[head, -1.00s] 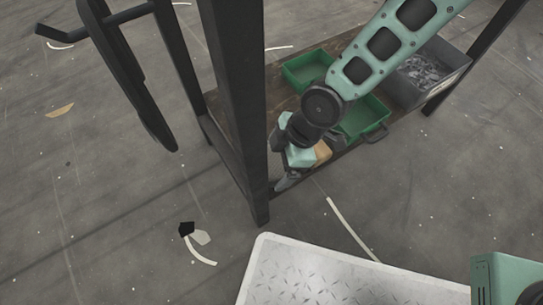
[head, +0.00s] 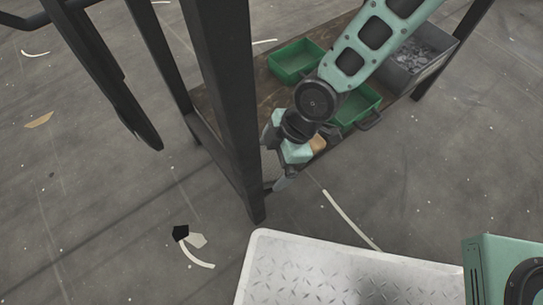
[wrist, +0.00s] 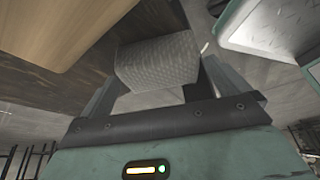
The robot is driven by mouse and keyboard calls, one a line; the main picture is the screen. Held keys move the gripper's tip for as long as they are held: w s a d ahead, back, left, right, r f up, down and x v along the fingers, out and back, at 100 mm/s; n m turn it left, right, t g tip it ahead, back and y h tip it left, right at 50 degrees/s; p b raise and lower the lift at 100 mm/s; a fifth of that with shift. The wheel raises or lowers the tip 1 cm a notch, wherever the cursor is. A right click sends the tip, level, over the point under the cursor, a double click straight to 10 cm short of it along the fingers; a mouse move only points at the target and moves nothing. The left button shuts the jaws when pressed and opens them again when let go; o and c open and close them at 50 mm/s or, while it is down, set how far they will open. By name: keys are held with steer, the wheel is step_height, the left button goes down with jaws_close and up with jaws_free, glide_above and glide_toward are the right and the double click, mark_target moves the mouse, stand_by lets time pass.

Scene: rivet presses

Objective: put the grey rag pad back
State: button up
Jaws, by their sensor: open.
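The grey rag pad (wrist: 157,62), a pale grey block with a woven-looking texture, shows in the wrist view just ahead of and between the fingers of my gripper (wrist: 162,80). My gripper is open, with one finger at each side of the pad. I cannot tell whether either finger touches it. In the head view my gripper (head: 281,180) is low at the near edge of the wooden shelf (head: 262,92), beside the dark front post. The pad cannot be made out there, hidden by my gripper and wrist.
A tan block (wrist: 62,35) is close at the left in the wrist view. Two green bins (head: 297,60) and a grey bin of metal parts (head: 420,62) stand on the shelf. The dark post (head: 228,110) is close to my gripper's left. Floor in front is open.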

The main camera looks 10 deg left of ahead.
steer(key=p+v, duration=0.2)
steer(key=v, duration=0.2)
steer(key=shift+a+r, duration=0.1)
steer(key=shift+r, duration=0.15)
steer(key=w+d+p, duration=0.5)
steer(key=d, duration=0.5)
steer(key=shift+w+d+f+p, duration=0.2)
steer(key=shift+d+f+p, duration=0.2)
steer(key=s+d+r+m+h, duration=0.1)
steer(key=s+r+m, duration=0.3)
steer(key=r, duration=0.5)
steer(key=s+d+r+m+t+h, duration=0.1)
steer(key=s+d+r+m, duration=0.3)
steer(key=r, duration=0.5)
steer(key=s+d+r+m+t+h, duration=0.1)
steer(key=s+d+r+m, duration=0.2)
steer(key=r+m, duration=0.4)
step_height(320, 180, up, 3)
steer(key=shift+s+d+f+m, duration=0.2)
steer(key=shift+s+d+m, duration=0.05)
steer(key=shift+s+m, duration=0.2)
